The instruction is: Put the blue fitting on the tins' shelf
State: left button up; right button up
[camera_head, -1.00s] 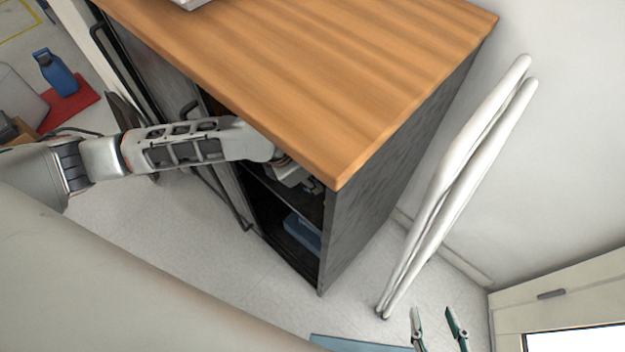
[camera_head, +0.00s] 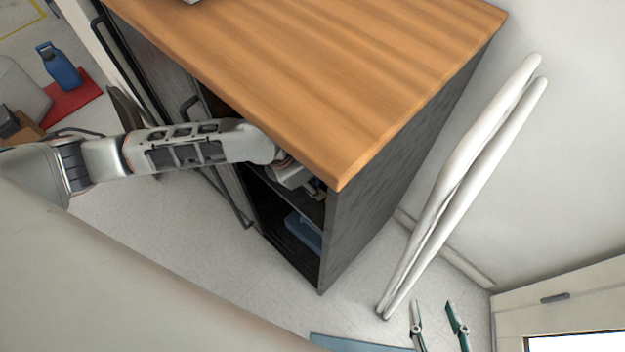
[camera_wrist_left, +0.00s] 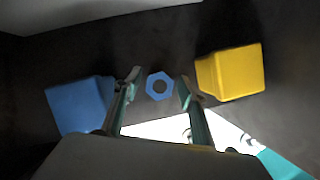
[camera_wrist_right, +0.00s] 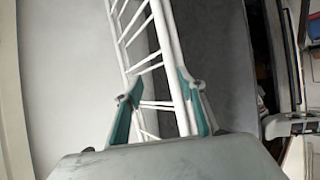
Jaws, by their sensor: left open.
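The blue fitting (camera_wrist_left: 160,86), a hexagonal ring with a dark hole, shows in the left wrist view on a dark surface. My left gripper (camera_wrist_left: 158,79) is open, with one fingertip on each side of the fitting; I cannot tell whether they touch it. A blue tin (camera_wrist_left: 78,106) stands to the left and a yellow tin (camera_wrist_left: 231,73) to the right. In the head view my left arm reaches into the cabinet (camera_head: 365,210) under the wooden top, where its gripper is mostly hidden. My right gripper (camera_head: 440,304) is open and empty outside the cabinet.
A blue object (camera_head: 303,232) lies in the cabinet's lower compartment. A folded white rack (camera_head: 455,190) leans on the wall at right; it also shows beyond the right gripper in the right wrist view (camera_wrist_right: 165,60). A blue bottle (camera_head: 58,68) stands at far left.

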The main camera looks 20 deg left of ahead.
pick_arm(q)
jog(key=v, duration=0.1)
jog(key=p+v, duration=0.1)
jog(key=v, duration=0.2)
jog(key=shift+w+r+p, duration=0.25)
jog(key=shift+r+p, duration=0.05)
jog(key=v, duration=0.1)
jog(key=p+v, duration=0.1)
jog(key=v, duration=0.1)
jog(key=shift+s+f, duration=0.15)
jog(key=shift+s, duration=0.15)
pick_arm(e)
jog(key=shift+n+g+h, duration=0.3)
jog(key=shift+g+h, duration=0.1)
jog(key=shift+h, duration=0.2)
jog(key=d, duration=0.1)
jog(key=s+d+f, duration=0.1)
jog(key=d+f, duration=0.1)
jog(key=shift+s+d, duration=0.1)
jog(key=shift+s, duration=0.25)
jog(key=shift+w+r, duration=0.25)
jog(key=shift+w, duration=0.05)
